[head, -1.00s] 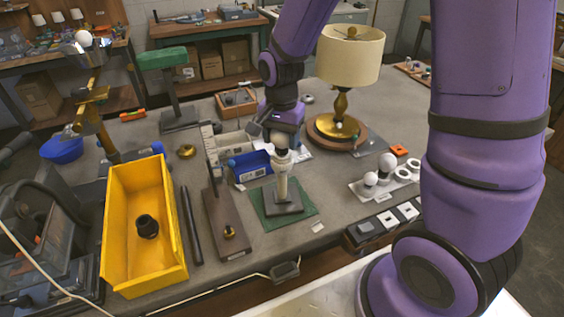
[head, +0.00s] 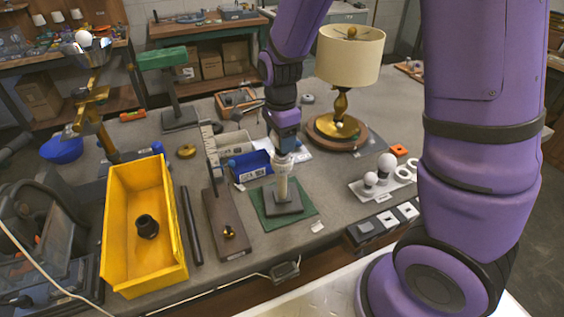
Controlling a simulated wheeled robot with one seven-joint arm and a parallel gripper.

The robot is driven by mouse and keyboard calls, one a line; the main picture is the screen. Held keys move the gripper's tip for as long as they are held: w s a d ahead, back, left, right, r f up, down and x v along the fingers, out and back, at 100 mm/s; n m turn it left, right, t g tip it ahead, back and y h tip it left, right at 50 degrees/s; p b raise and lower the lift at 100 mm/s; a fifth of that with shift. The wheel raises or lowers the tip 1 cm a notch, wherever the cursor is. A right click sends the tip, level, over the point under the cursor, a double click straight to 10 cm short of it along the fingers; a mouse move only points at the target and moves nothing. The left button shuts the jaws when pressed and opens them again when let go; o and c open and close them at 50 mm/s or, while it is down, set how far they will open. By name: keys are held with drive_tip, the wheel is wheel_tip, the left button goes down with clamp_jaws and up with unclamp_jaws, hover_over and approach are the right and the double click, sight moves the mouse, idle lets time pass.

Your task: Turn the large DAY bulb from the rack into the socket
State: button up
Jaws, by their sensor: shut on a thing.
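My gripper (head: 283,150) is straight above the socket post (head: 283,187), pointing down. It is shut on a white bulb, which its fingers now almost wholly hide. The bulb sits at the top of the cream post, and I cannot tell how deep it is in the socket. The post stands upright on a dark square base on a green mat (head: 306,213). The white rack (head: 362,194) at the right holds a larger white bulb (head: 387,161) and a smaller one (head: 370,179), beside empty white rings. Bulb labels are too small to read.
A brass lamp with a cream shade (head: 350,55) stands behind to the right. A blue bin (head: 248,165) is close left of the post. A wooden stand (head: 228,222) and a yellow bin (head: 117,235) are further left.

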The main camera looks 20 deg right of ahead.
drive_tip(key=shift+m, duration=0.3)
drive_tip(key=m, duration=0.4)
drive_tip(key=shift+f+m, duration=0.1)
drive_tip(key=shift+m, duration=1.3)
drive_tip(key=m, duration=0.4)
drive_tip(key=shift+w, duration=0.1)
drive_tip(key=shift+d+m, duration=0.15)
drive_tip(key=shift+m, duration=1.25)
drive_tip(key=shift+f+m, duration=0.1)
drive_tip(key=shift+m, duration=1.1)
drive_tip(key=m, duration=0.4)
